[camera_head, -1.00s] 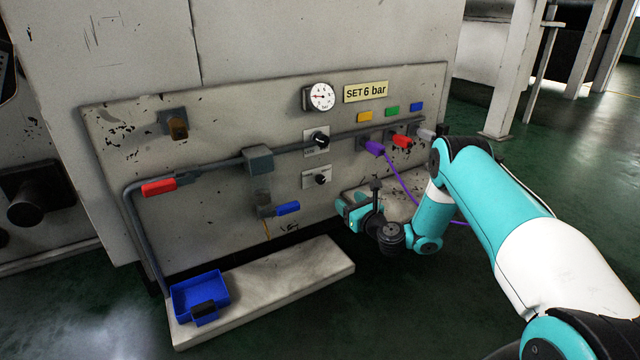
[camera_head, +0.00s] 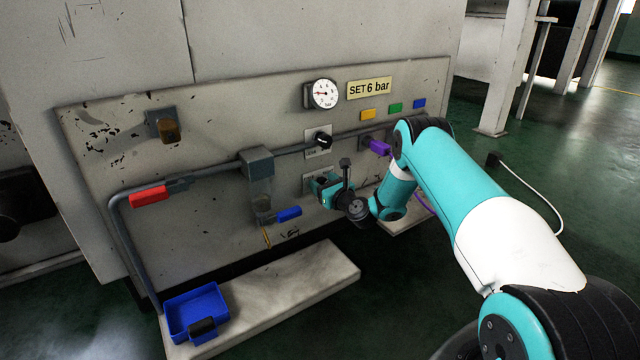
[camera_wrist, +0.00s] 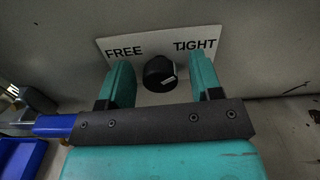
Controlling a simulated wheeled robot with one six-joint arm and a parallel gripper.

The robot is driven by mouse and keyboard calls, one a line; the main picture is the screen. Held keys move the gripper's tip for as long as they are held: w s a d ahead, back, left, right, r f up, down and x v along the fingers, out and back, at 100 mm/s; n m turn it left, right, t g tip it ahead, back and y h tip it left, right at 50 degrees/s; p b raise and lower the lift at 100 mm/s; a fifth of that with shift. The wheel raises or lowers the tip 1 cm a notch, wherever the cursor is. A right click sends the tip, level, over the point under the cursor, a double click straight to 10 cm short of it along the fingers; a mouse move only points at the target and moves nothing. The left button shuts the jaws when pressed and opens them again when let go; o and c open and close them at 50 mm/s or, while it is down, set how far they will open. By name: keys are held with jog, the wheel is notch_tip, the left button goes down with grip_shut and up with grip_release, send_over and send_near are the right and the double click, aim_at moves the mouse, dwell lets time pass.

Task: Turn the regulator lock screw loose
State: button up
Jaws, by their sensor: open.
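The regulator lock screw is a round black knob (camera_wrist: 160,74) on a white plate (camera_wrist: 148,42) marked FREE on the left and TIGHT on the right, seen in the wrist view. A pale line on the knob points toward the right. My gripper (camera_wrist: 161,82) is open, with one teal finger on each side of the knob and a gap on both sides. I cannot tell how deep the fingers reach. In the head view my gripper (camera_head: 318,186) is at the panel below the upper black knob (camera_head: 323,139) and hides the lock screw.
The panel (camera_head: 215,130) carries a pressure gauge (camera_head: 323,93), a "SET 6 bar" label (camera_head: 370,88), a red-handled valve (camera_head: 150,196) and a blue lever (camera_head: 289,214) left of my gripper. A blue bin (camera_head: 197,312) sits on the ledge (camera_head: 285,283) below.

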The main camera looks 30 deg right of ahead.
jog(key=c, duration=0.9)
